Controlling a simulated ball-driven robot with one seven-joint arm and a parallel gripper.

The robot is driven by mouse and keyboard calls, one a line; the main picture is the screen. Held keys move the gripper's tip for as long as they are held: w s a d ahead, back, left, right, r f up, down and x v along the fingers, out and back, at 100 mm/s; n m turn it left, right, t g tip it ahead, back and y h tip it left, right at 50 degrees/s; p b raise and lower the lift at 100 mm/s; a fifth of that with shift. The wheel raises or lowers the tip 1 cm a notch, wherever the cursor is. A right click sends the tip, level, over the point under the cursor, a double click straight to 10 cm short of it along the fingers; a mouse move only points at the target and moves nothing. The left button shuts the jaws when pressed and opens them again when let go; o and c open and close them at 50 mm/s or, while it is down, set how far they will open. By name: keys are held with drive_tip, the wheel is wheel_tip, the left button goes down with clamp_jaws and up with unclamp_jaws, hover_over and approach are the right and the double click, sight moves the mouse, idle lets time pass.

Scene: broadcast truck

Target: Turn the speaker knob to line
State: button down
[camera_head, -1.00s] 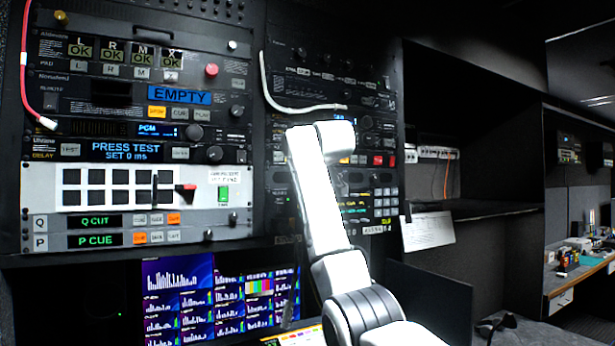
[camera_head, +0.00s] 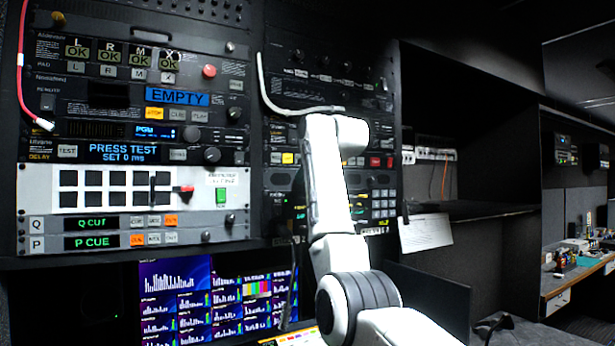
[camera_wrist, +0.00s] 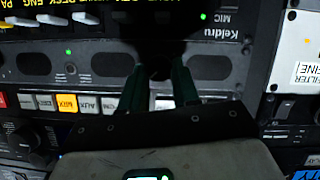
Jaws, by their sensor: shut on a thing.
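In the wrist view a dark round knob (camera_wrist: 158,68), which I take to be the speaker knob, sits on a grey panel (camera_wrist: 205,68) marked "Keldru". My gripper (camera_wrist: 159,82) is shut on this knob, with a dark green finger on each side of it. The knob's pointer and any line beside it are too dark or covered to make out. In the head view my white arm stands in front of the right rack (camera_head: 284,215); gripper and knob are hidden behind it.
A row of buttons (camera_wrist: 67,103), one orange, lies close to the left finger. Another dark knob (camera_wrist: 25,138) is at lower left. In the head view a white cable (camera_head: 262,85) hangs across the right rack, and a paper sheet (camera_head: 425,232) is right of my arm.

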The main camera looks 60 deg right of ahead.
drive_tip(key=shift+f, duration=0.35)
drive_tip(key=c, duration=1.2)
unclamp_jaws()
drive_tip(key=o, duration=0.4)
drive_tip(key=shift+r, duration=0.2)
drive_tip(key=shift+s, duration=0.1)
drive_tip(key=b+v, duration=0.4)
drive_tip(key=v, duration=0.6)
drive_tip(key=shift+s+a+r, duration=0.15)
drive_tip(key=shift+s+r, duration=0.05)
drive_tip(key=shift+s, duration=0.05)
drive_tip(key=shift+f, duration=0.1)
